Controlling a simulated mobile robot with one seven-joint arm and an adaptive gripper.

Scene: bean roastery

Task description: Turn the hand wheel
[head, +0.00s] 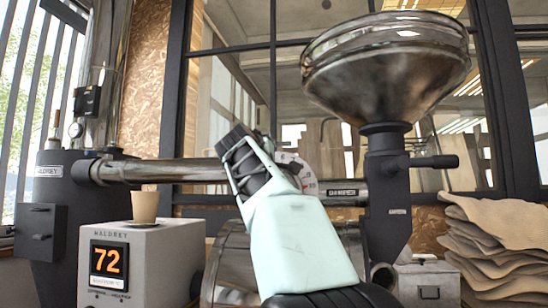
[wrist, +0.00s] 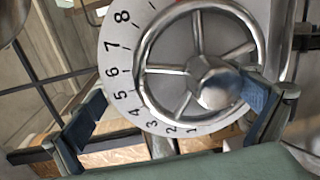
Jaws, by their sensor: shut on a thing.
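The hand wheel (wrist: 207,112) is a shiny metal ring with several spokes and a round hub, in front of a pale numbered dial (wrist: 119,82). Numbers 1 to 8 show along the dial's left and lower side, with a bit of red at the top edge. My gripper (wrist: 172,90) is around the wheel, its blue-padded fingers far apart. The right finger overlaps the wheel's right rim near the hub; the left finger is by the dial's left edge. In the head view, my arm hides the wheel, and only part of the dial (head: 308,182) shows.
A large metal funnel (head: 387,60) stands on a dark column right of my arm. A horizontal pipe (head: 165,171) runs behind it. A control box (head: 130,255) reading 72 carries a paper cup (head: 145,206). Sacks (head: 497,245) are piled at right.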

